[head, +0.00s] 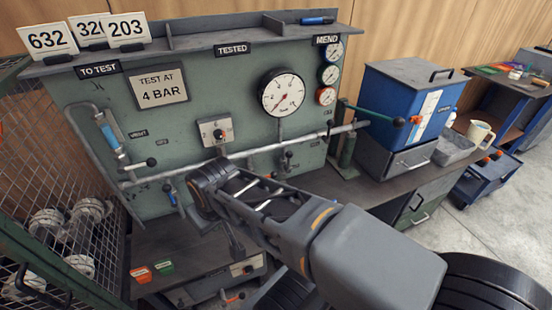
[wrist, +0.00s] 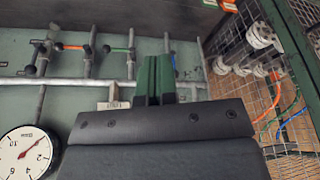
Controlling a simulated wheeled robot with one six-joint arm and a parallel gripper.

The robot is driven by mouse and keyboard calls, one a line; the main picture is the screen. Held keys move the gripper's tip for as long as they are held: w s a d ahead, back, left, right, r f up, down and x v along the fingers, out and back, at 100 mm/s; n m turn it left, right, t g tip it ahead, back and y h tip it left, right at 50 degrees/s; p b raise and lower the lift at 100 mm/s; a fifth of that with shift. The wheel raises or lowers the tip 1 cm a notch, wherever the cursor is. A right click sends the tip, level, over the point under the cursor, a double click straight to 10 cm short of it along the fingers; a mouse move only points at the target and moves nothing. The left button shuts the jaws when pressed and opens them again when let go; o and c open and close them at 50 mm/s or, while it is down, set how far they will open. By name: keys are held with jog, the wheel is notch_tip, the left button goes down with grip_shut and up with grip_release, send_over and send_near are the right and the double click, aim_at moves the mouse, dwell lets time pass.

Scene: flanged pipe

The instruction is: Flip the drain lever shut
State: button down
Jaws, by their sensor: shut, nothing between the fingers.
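The test panel (head: 215,90) carries a horizontal pipe (head: 250,150) with several small valve levers. In the wrist view an orange lever (wrist: 72,46), a green lever (wrist: 118,49) and a blue lever (wrist: 175,62) show on short branch pipes. I cannot read a label that tells which one is the drain lever. A blue lever also shows low on the panel in the head view (head: 172,195). My gripper (wrist: 155,62) has green fingers pressed together, empty, in front of the panel near the blue lever. In the head view my arm hides part of the pipe and panel.
A wire cage (head: 45,170) with pale flanged parts stands close on the left. A large gauge (head: 282,93) is on the panel. A blue box (head: 405,105) and a grey tray (head: 452,148) stand on the bench at right. Orange and green tags (head: 165,267) lie below.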

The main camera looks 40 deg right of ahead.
jog(key=w+d+f+n+t+h+b, duration=0.2)
jog(key=w+d+f+t+b, duration=0.25)
jog(key=w+b, duration=0.45)
jog(key=w+d+f+n+t+h+b, duration=0.1)
jog(key=w+d+f+n+t+b, duration=0.2)
jog(key=w+f+t+b, duration=0.55)
jog(key=w+d+f+g+h+b, duration=0.1)
jog(key=w+d+g+h+b, duration=0.15)
jog(key=d+h, duration=0.3)
jog(key=w+d+f+g+h+b, duration=0.1)
jog(key=d+f+h+b, duration=0.1)
jog(key=d+h+b, duration=0.3)
jog(key=s+d+f+m+g+h+b, duration=0.1)
jog(key=s+d+f+g+h+b, duration=0.4)
jog(key=g, duration=0.5)
jog(key=s+d+f+h, duration=0.1)
jog(key=s+d+h, duration=0.1)
jog(key=d+h, duration=0.1)
jog(key=shift+d+m+b, duration=0.25)
jog(key=shift+m+b, duration=0.05)
jog(key=shift+g, duration=0.25)
